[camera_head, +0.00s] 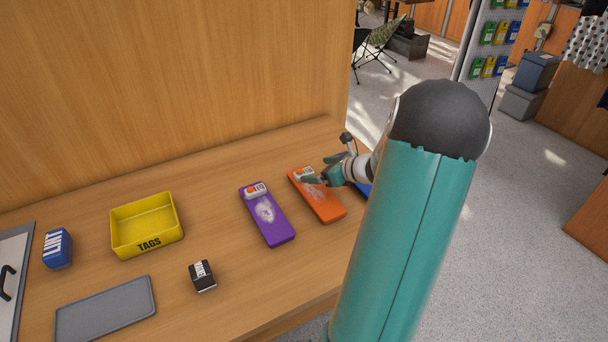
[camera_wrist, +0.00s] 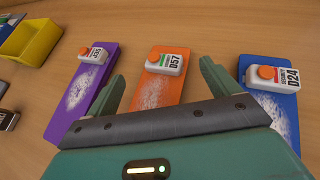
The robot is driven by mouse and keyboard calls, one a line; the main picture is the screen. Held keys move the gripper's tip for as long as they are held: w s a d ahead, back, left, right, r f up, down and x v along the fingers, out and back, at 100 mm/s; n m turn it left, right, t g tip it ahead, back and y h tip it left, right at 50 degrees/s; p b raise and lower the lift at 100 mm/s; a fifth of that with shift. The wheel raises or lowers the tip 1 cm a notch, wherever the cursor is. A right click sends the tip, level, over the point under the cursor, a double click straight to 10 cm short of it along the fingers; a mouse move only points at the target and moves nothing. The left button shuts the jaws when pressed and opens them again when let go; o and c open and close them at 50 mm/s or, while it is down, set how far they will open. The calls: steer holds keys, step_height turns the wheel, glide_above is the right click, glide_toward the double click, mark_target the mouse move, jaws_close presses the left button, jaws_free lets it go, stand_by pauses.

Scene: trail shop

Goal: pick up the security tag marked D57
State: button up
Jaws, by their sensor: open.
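My gripper (camera_head: 325,171) is over the orange slab. In the wrist view my gripper (camera_wrist: 160,72) is open, with one finger on each side of the orange slab and the tag beyond and between the tips. Nothing is between the fingers' pads.
A purple slab (camera_head: 268,222) with another tag (camera_wrist: 92,54) lies left. A blue slab (camera_wrist: 283,115) with tag D24 (camera_wrist: 272,78) lies right. A yellow TAGS tray (camera_head: 147,226), grey tray (camera_head: 105,309), blue box (camera_head: 57,249) and black item (camera_head: 202,276) stand further left.

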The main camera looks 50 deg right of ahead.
mark_target(304, 172)
steer(key=shift+s+f+x, duration=0.1)
steer(key=shift+f+x, duration=0.1)
steer(key=shift+x, duration=1.35)
steer(key=shift+s+f+x, duration=0.1)
steer(key=shift+f+x, duration=0.1)
steer(key=shift+x, duration=1.35)
steer(key=shift+d, duration=0.1)
steer(key=c, duration=1.1)
